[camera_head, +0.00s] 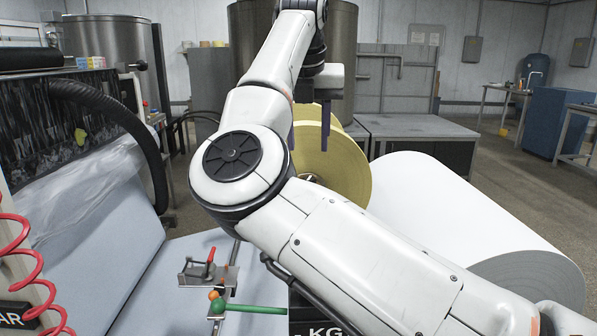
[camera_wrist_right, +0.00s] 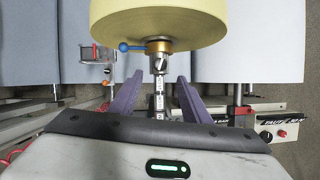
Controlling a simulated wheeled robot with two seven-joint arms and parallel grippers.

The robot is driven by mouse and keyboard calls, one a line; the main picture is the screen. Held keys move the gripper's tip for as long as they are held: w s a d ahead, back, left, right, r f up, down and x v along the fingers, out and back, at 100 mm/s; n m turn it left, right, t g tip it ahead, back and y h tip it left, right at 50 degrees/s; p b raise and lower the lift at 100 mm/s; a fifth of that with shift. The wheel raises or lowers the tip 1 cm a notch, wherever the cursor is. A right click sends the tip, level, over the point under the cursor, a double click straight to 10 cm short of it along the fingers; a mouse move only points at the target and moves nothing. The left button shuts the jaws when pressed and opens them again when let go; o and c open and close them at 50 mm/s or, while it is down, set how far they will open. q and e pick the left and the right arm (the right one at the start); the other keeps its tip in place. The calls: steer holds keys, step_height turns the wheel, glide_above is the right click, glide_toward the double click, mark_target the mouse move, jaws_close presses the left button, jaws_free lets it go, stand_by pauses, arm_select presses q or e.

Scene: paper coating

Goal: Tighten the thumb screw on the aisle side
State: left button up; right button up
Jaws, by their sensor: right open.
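A blue ball-ended thumb screw (camera_wrist_right: 124,47) sticks out to the left from a brass collar (camera_wrist_right: 158,46) in the right wrist view. The collar sits on a metal shaft (camera_wrist_right: 159,68) against the face of a yellow roll (camera_wrist_right: 195,20). In the head view the yellow roll (camera_head: 350,172) shows behind my right arm; the screw cannot be made out there. My right gripper (camera_wrist_right: 161,79) is open and empty, its purple fingers on either side of the shaft line, short of the collar. In the head view the right gripper (camera_head: 308,148) points down in front of the roll. My left gripper is out of view.
A large white roll (camera_head: 450,215) lies to the right. A clamp with a red lever (camera_head: 210,262) and a green handle (camera_head: 250,308) are at the lower left. A black hose (camera_head: 130,125) and a red coiled cord (camera_head: 30,265) are on the left. A grey bench (camera_head: 415,127) stands behind.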

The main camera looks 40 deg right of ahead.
steer(key=x, duration=1)
steer(key=c, duration=1)
